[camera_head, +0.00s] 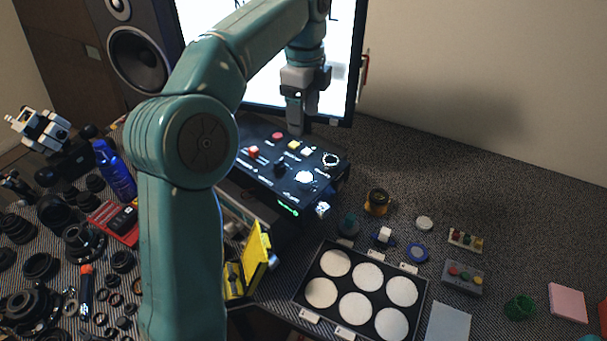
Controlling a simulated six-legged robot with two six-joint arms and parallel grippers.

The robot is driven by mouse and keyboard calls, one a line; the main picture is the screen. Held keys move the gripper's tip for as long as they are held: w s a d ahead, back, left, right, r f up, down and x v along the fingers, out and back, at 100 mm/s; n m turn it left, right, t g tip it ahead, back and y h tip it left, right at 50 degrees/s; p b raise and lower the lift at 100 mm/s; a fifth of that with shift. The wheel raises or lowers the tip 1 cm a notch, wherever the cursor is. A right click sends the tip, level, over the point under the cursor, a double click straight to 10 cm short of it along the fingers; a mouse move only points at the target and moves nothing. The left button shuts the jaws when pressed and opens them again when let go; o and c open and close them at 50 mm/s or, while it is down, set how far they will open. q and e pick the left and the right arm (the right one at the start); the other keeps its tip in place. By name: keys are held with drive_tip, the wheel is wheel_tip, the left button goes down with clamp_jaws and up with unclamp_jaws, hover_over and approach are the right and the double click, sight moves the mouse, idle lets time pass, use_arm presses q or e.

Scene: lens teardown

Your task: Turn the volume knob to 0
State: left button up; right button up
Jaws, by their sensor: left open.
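A black control panel (255,172) stands at the middle of the table. Its top carries a red button (277,135), a red-orange switch (254,152), small pale and yellow buttons, a brightly lit round button (304,177), a dark knob (280,164) and a round control with a white dial ring (331,160). The labels are too small to read, so I cannot tell which control is the volume knob or where it is set. My left gripper (296,127) points down over the panel's back part, open and empty. My right gripper is not in view.
A bright monitor (345,60) stands behind the panel, with a speaker (137,58) to its left. A blue bottle (115,172) and lens parts crowd the left. A black tray (325,321) with white discs lies in front; a yellow box (249,262) stands beside it.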

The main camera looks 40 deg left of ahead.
sight(303, 177)
use_arm(q)
wheel_tip(303, 177, down, 16)
drive_tip(key=b, duration=0.2)
drive_tip(key=shift+s+r+b, duration=0.15)
drive_tip(key=shift+r+b, duration=0.1)
drive_tip(key=shift+b, duration=0.15)
drive_tip(key=shift+f, duration=0.6)
drive_tip(key=c, duration=1.1)
drive_tip(key=shift+o, duration=0.2)
